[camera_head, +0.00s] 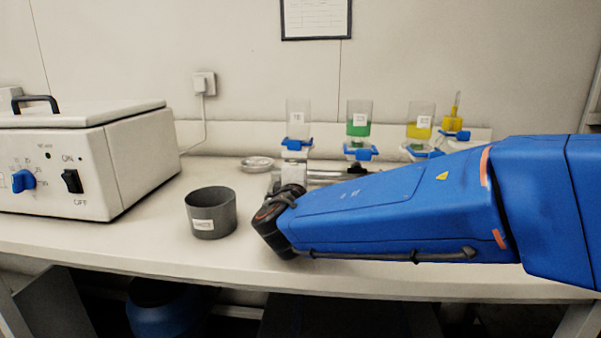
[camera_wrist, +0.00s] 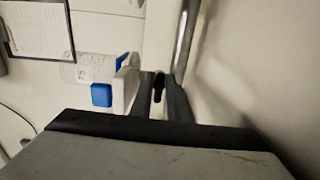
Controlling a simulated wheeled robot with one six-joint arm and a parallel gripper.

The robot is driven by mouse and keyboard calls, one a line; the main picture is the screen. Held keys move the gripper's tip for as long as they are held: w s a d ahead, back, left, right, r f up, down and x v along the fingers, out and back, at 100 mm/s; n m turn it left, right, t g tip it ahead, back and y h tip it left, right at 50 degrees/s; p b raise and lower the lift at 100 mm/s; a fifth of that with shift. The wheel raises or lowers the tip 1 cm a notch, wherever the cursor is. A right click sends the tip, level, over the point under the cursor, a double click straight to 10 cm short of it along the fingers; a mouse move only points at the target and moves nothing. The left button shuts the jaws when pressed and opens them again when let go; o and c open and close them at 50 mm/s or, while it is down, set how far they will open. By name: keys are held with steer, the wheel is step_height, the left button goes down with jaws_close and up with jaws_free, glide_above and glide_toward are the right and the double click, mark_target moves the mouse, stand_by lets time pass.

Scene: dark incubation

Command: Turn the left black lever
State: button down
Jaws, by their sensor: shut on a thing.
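My gripper (camera_wrist: 160,92) shows in the wrist view with its two grey fingers close around a small black lever (camera_wrist: 159,79) beside the metal pipe (camera_wrist: 185,38). The fingers hide much of the lever, so its angle is hard to tell. In the head view my blue arm reaches in from the right, and its wrist hides the gripper fingers and the held lever. The metal pipe (camera_head: 322,175) lies behind the wrist there. Another small black part (camera_head: 357,169) shows at the pipe's right end, possibly a second lever.
Clear, green and yellow containers (camera_head: 298,115) (camera_head: 359,125) (camera_head: 420,125) stand with blue clamps along the wall. A white machine (camera_head: 85,155) fills the left. The front bench is clear.

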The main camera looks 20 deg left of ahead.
steer(key=shift+f, duration=0.1)
stand_by(0.3)
steer(key=c, duration=1.8)
jaws_free()
steer(key=shift+s, duration=0.15)
steer(key=v, duration=1.7)
steer(key=shift+d, duration=0.2)
